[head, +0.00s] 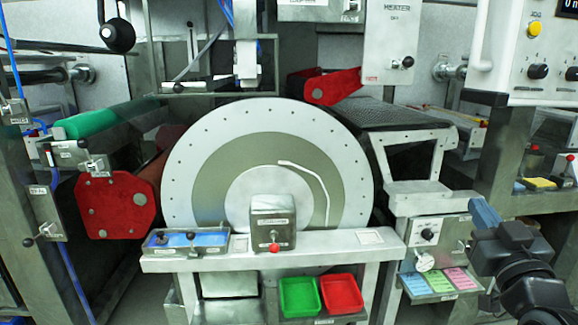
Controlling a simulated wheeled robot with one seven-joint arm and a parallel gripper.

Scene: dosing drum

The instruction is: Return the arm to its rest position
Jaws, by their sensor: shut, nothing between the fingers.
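My arm comes in at the lower right, dark and jointed. At its end, my gripper (484,212) shows as a blue-grey tip, seen from behind; it is shut and empty. It appears in front of the right-hand cabinet, beside the panel with a dial (428,235) and the coloured cards (440,282). The single view does not show clearly whether it touches anything. The big round drum (222,140), pale with a grey-green ring, stands in the middle, well to the left of my gripper.
A pale shelf (330,240) in front of the drum carries a metal box (273,216) and a blue tray (187,241). Green (299,296) and red (341,293) bins sit below. A control box (530,50) hangs upper right. Red brackets (115,205) flank the drum.

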